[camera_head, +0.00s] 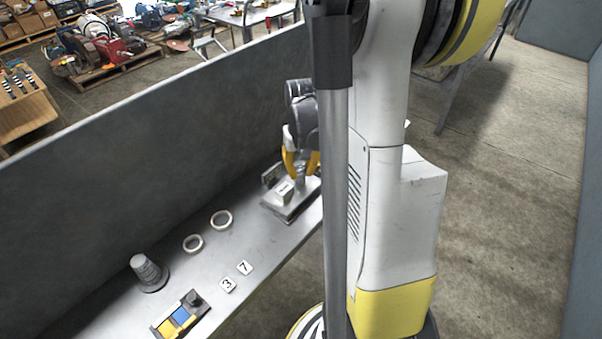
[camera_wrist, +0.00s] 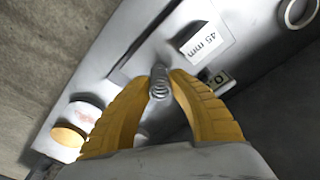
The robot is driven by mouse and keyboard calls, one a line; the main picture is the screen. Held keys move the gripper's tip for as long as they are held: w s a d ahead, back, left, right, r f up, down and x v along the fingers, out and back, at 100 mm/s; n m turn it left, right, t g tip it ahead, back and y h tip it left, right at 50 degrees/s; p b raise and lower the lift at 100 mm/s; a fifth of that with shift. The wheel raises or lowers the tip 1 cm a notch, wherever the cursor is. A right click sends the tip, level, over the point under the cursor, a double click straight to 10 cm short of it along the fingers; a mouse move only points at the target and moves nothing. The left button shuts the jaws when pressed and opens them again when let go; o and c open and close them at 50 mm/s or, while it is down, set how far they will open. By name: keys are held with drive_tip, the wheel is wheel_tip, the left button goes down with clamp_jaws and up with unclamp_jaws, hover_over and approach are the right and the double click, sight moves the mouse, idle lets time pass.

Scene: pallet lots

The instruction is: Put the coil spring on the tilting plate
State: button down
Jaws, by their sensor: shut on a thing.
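My gripper (camera_head: 301,172) has yellow fingers and is shut on the coil spring. The small grey spring (camera_wrist: 159,88) stands out between the fingertips in the wrist view; it shows faintly in the head view (camera_head: 301,181). The tilting plate appears to be the flat grey metal plate (camera_head: 285,212) on the bench, below my gripper. It also shows in the wrist view (camera_wrist: 145,58). A block labelled "45 mm" (camera_wrist: 203,40) is at the plate. My gripper hides part of the plate, and I cannot tell whether the spring touches it.
The grey bench (camera_head: 215,265) holds two pale rings (camera_head: 221,220), number tiles 3 and 7 (camera_head: 228,285), a grey stepped cone (camera_head: 147,270) and a blue-and-yellow tray (camera_head: 180,318). A dark wall (camera_head: 150,140) runs behind it. Two round pieces (camera_wrist: 70,135) show in the wrist view.

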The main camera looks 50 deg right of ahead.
sight(302, 170)
drive_tip(key=c, duration=1.7)
unclamp_jaws()
drive_tip(key=shift+f, duration=0.15)
drive_tip(key=o, duration=0.4)
wheel_tip(302, 170, up, 13)
drive_tip(key=s+p, duration=0.1)
drive_tip(key=p, duration=0.4)
drive_tip(key=s+a+r+n+t, duration=0.1)
drive_tip(key=a+r+n+t, duration=0.1)
drive_tip(key=a, duration=0.6)
drive_tip(key=s+a+r+n+t, duration=0.2)
drive_tip(key=a+r, duration=0.1)
drive_tip(key=a, duration=0.6)
drive_tip(key=s+a+r+n+t, duration=0.1)
drive_tip(key=a+r+n+t, duration=0.1)
drive_tip(key=a, duration=0.6)
drive_tip(key=shift+s+a+r, duration=0.25)
drive_tip(key=shift+s+r, duration=0.05)
drive_tip(key=shift+r, duration=0.05)
